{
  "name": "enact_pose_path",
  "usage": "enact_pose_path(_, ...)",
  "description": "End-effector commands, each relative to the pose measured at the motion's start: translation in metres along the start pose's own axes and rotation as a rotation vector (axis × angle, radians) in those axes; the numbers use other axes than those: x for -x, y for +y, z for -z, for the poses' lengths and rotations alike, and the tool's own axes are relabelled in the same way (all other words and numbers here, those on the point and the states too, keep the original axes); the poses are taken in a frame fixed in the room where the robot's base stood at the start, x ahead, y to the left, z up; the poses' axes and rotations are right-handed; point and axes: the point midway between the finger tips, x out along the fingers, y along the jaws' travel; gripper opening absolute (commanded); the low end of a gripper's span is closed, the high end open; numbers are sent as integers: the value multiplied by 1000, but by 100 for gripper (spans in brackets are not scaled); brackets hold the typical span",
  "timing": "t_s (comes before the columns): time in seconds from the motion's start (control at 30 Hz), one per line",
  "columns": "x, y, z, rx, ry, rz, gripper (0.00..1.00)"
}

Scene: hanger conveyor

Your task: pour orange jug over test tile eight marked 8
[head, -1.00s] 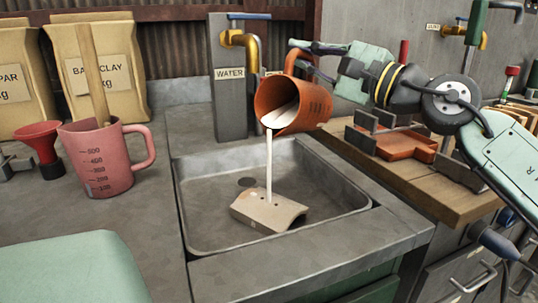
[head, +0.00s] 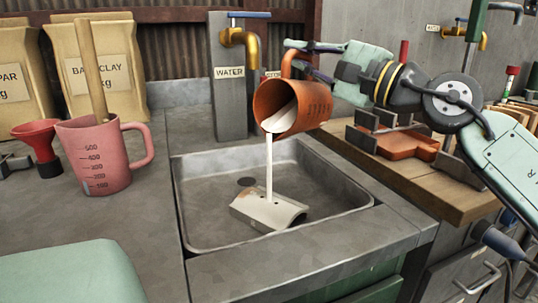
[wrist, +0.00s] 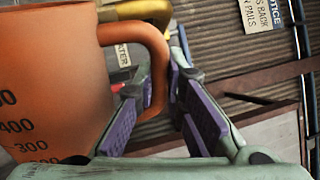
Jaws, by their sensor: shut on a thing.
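The orange jug (head: 290,108) is tilted mouth-down to the left above the sink, with white liquid inside it. A white stream (head: 269,165) falls from its lip onto a curved tile (head: 262,210) lying in the sink; I cannot read a number on the tile. White covers much of the tile's top. My gripper (head: 300,50) is shut on the jug's handle, above and right of the tile. In the wrist view the jug's side (wrist: 50,80) with its scale marks fills the left, and the purple finger pads stand on either side of the handle (wrist: 155,75).
The metal sink (head: 190,215) has a drain and a yellow tap (head: 252,45) behind it. A pink measuring jug (head: 95,160) and red funnel (head: 40,145) stand on the left counter. An orange tray (head: 410,147) sits on the wooden bench at right.

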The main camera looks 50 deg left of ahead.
Motion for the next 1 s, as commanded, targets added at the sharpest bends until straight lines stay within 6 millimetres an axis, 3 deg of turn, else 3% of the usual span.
enact_pose_path(1.0,1,6,-8,72,-16,2,0)
